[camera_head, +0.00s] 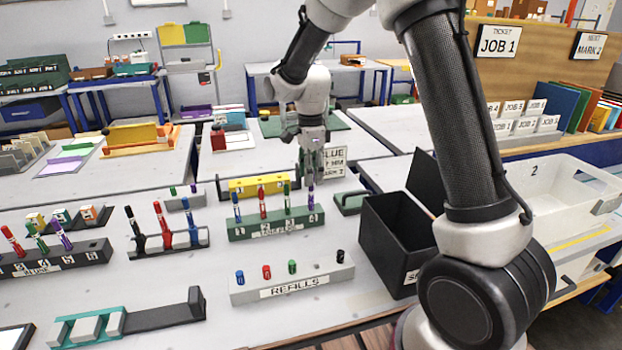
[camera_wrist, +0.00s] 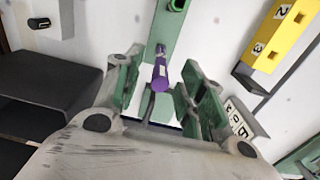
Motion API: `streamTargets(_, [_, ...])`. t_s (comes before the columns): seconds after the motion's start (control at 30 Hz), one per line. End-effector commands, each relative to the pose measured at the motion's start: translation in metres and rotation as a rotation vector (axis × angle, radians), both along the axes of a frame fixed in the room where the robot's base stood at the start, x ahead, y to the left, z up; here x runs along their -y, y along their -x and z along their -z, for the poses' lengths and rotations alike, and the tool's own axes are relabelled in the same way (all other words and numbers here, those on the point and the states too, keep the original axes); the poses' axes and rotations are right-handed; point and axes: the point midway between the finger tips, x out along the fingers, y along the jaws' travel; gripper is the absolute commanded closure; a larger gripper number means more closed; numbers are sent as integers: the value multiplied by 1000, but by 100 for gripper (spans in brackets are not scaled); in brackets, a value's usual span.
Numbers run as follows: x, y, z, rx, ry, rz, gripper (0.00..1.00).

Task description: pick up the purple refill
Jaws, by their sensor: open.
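A slim purple piece (camera_head: 310,198) stands upright at the right end of the green rack (camera_head: 270,231), at slot 4. It looks like the purple refill, though it could be a marker. My gripper (camera_head: 310,174) is directly above it, pointing down. In the wrist view, the purple piece (camera_wrist: 160,72) lies between the two open green-padded fingers of my gripper (camera_wrist: 158,88), with a gap visible on both sides. Its lower end is hard to make out. The grey REFILLS block (camera_head: 292,284) holds blue, red, green and black pieces, and no purple one shows there.
Blue, red and green pens stand left of the purple piece; the green one (camera_head: 287,196) is nearest. A yellow block (camera_head: 262,187) stands behind the rack. A black open bin (camera_head: 396,238) is to the right. A white sign (camera_head: 334,163) stands close behind my gripper.

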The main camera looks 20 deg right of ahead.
Motion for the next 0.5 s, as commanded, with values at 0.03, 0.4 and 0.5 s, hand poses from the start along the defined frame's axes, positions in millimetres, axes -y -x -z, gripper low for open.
streamTargets(0.03, [0,0,0,0,0,0,60])
streamTargets(0.4, [0,0,0,0,0,0,99])
streamTargets(0.5, [0,0,0,0,0,0,100])
